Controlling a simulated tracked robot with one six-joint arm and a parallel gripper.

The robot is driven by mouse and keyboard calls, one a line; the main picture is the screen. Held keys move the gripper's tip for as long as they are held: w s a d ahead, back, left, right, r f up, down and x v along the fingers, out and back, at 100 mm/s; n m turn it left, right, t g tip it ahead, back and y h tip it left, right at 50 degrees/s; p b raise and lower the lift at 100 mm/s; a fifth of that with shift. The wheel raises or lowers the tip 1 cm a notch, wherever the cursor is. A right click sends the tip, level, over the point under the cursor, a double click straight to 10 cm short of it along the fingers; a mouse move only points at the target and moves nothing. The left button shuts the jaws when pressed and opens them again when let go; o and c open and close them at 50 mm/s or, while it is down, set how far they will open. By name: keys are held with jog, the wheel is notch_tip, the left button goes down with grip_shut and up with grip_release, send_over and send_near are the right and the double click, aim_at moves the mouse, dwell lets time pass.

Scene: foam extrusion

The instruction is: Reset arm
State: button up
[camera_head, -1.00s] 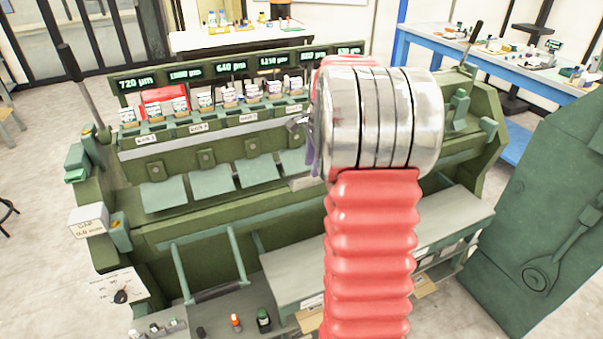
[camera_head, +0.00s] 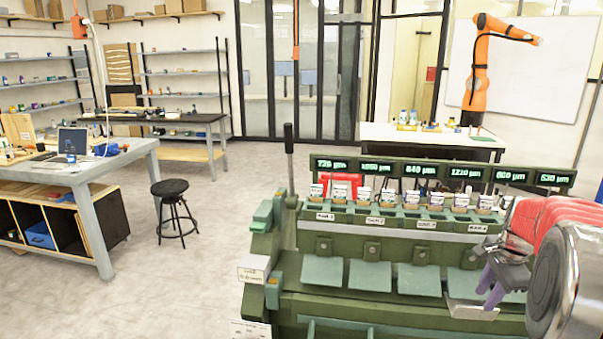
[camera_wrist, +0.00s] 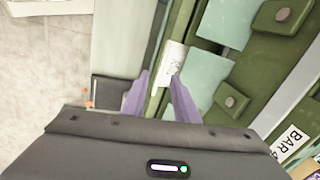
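My gripper (camera_head: 486,298) is at the right edge of the head view, in front of the right part of the green machine (camera_head: 350,250). Its two purple fingers point down. In the wrist view my gripper (camera_wrist: 160,78) has its fingers apart with nothing held between them. A small white label (camera_wrist: 173,60) on the machine shows beyond the fingertips. My red-sleeved arm and a shiny metal joint fill the right edge of the head view and hide part of the machine.
The machine carries lit displays (camera_head: 425,170), small containers (camera_head: 388,198) and an upright lever (camera_head: 289,160). A black stool (camera_head: 170,188) and a grey workbench (camera_head: 90,175) stand left. A white table (camera_head: 430,138) is behind. The floor between is clear.

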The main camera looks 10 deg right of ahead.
jog(key=s+a+r+n+t, duration=0.1)
jog(key=s+a+n, duration=0.5)
jog(key=a, duration=0.6)
jog(key=s+a+r+n+t, duration=0.1)
jog(key=s+a+r+n, duration=0.2)
jog(key=s+a+n, duration=0.4)
jog(key=s+a+r+n+t, duration=0.1)
jog(key=s+a+n, duration=0.5)
jog(key=a, duration=1.1)
jog(key=shift+s+r+n+y, duration=0.3)
jog(key=shift+s+r+y, duration=0.1)
jog(key=shift+s+r, duration=0.5)
jog(key=shift+f, duration=0.1)
jog(key=shift+c, duration=0.7)
